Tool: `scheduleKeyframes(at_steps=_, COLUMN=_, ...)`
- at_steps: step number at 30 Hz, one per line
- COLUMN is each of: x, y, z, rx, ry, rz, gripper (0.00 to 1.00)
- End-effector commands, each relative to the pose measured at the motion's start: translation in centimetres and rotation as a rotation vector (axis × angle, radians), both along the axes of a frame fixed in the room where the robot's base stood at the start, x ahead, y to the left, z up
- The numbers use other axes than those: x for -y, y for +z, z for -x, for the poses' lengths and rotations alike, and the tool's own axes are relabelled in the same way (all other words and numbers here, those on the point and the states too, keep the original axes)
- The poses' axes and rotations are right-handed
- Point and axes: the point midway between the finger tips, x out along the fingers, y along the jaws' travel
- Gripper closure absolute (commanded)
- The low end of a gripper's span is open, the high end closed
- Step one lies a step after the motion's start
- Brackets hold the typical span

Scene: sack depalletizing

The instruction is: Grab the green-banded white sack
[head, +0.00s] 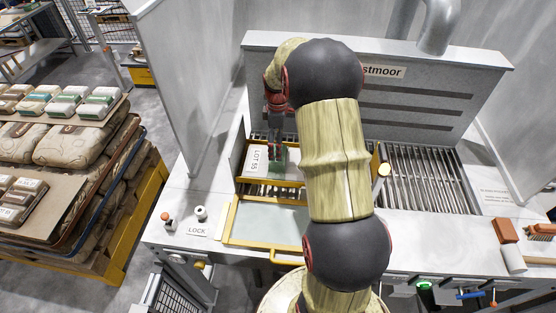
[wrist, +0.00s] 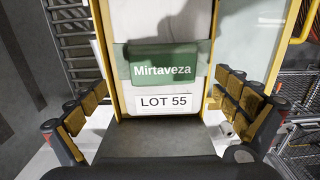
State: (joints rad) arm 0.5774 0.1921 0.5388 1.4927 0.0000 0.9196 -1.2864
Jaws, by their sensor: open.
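A white sack with a green band (wrist: 165,64) reading "Mirtaveza" and a "LOT 55" label lies in a yellow-framed bay in the wrist view. In the head view the white sack (head: 256,160) sits at the left of the machine bench, partly hidden by my gripper. My gripper (wrist: 160,88) is open, its padded fingers spread to the left and right of the sack. In the head view my gripper (head: 277,146) hangs over the sack's right part. I cannot tell whether the fingers touch the sack or the frame.
A pallet stack (head: 90,165) at left carries brown sacks and several small green-banded white packs (head: 68,101). A grey partition (head: 190,80) stands between it and the bench. A yellow-framed clear panel (head: 262,223) lies before the bay. Rollers (head: 425,180) lie right of my arm.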

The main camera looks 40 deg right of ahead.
Motion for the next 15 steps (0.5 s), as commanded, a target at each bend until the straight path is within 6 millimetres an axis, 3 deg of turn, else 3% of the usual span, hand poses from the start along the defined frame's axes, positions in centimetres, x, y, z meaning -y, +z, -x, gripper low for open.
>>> scheduleKeyframes(at_steps=15, x=-0.2, y=-5.6, z=0.5, rx=0.001, ry=-0.002, rz=0.001, gripper=0.0)
